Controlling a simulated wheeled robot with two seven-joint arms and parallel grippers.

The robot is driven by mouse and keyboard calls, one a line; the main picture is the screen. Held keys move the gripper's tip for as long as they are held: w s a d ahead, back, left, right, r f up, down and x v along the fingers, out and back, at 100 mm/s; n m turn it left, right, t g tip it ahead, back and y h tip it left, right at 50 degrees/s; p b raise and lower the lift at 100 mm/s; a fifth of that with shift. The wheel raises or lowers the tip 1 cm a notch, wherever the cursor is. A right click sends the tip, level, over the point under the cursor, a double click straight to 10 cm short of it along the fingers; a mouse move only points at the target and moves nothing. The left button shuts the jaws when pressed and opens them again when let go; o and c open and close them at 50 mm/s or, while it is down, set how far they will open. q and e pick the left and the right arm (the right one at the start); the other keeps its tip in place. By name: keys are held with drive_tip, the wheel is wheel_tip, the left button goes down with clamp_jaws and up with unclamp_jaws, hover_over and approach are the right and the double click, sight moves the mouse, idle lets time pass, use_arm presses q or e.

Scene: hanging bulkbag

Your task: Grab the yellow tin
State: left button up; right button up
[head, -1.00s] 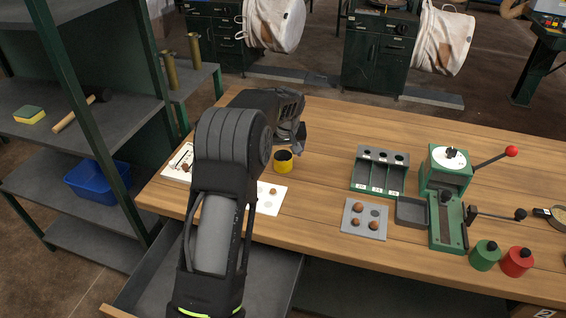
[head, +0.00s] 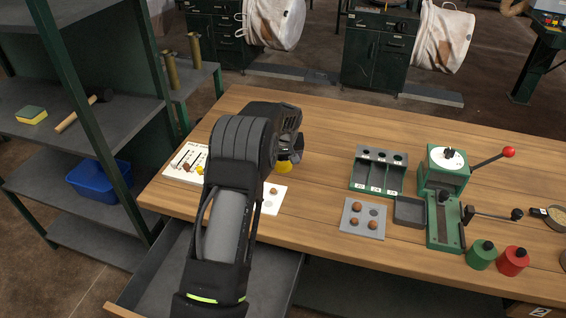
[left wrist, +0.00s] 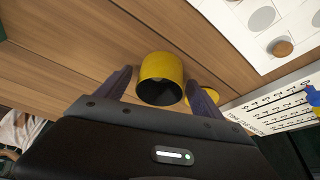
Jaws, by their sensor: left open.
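The yellow tin (head: 284,168) stands on the wooden bench in the head view, mostly covered by my left gripper (head: 290,157). In the left wrist view the tin (left wrist: 161,68) shows its dark open mouth toward the camera. It lies between the two spread fingers of my left gripper (left wrist: 158,82), with a gap on each side. The left gripper is open and holds nothing. My right gripper is in neither view.
A white card with discs (head: 272,197) lies just in front of the tin. A printed white board (head: 188,162) lies left of it. A green three-slot rack (head: 379,171) and grey tray (head: 363,218) stand to the right. The bench behind the tin is clear.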

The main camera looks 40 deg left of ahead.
use_arm(q)
drive_tip(key=shift+c, duration=0.4)
clamp_jaws()
idle(0.7)
